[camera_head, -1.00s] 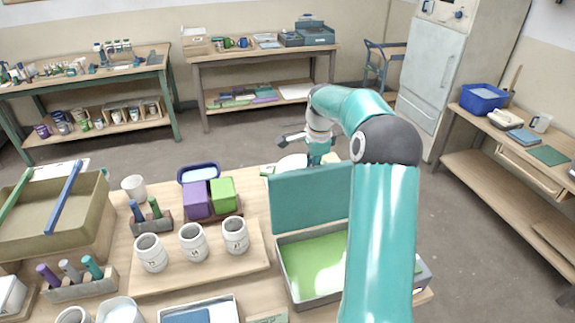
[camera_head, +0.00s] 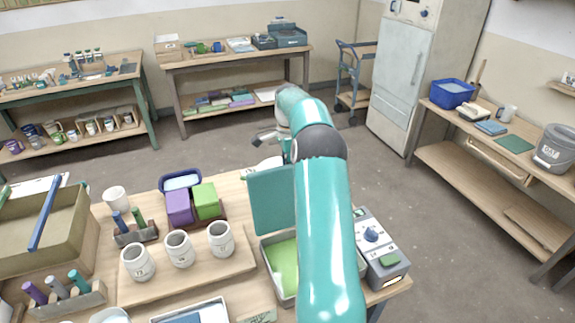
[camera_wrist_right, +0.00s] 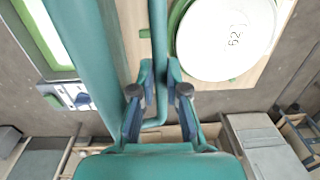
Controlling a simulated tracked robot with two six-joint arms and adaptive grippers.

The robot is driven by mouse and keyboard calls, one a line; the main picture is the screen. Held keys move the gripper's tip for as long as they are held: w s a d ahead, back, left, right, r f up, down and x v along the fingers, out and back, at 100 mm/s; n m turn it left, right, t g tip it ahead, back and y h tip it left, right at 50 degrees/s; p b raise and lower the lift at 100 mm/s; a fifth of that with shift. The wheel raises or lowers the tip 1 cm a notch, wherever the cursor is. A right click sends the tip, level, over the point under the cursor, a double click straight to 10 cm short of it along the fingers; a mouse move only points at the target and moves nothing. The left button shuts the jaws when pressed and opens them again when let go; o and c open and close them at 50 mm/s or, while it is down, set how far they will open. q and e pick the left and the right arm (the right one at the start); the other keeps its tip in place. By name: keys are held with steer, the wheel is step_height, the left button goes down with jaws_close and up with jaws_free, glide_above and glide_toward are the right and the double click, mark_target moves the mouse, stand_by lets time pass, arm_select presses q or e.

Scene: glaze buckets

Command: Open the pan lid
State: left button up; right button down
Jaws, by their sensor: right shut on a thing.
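The pan (camera_head: 276,284) is a grey rectangular box with a bright green inside, at the table's right. Its flat teal lid (camera_head: 272,200) stands up at the pan's far side, so the pan is open. My right arm hides the right part of the lid and pan. The pan's green inside (camera_wrist_right: 34,22) shows there at the upper left. In the head view the right fingertips cannot be made out. My left gripper is not in view.
A control box (camera_head: 382,250) with a blue knob stands right of the pan. Three white cups (camera_head: 180,250) stand on a board left of it. Purple (camera_head: 179,207) and green (camera_head: 205,202) blocks stand behind them. A white disc (camera_wrist_right: 228,38) lies beside the strip.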

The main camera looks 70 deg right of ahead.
steer(key=c, duration=1.6)
jaws_free()
steer(key=shift+w+d+f, duration=0.35)
steer(key=shift+w+f, duration=0.05)
steer(key=shift+w, duration=0.15)
steer(key=o, duration=0.3)
steer(key=shift+w+d+f, duration=0.1)
steer(key=shift+d+f, duration=0.05)
steer(key=shift+f, duration=0.05)
steer(key=shift+o, duration=0.6)
steer(key=shift+w+d+f, duration=0.2)
steer(key=shift+d, duration=0.05)
steer(key=shift+s+r, duration=0.1)
steer(key=shift+r, duration=0.15)
steer(key=shift+d+r, duration=0.1)
steer(key=shift+r, duration=0.2)
step_height(320, 180, up, 11)
steer(key=shift+s+a, duration=0.3)
steer(key=shift+a, duration=0.15)
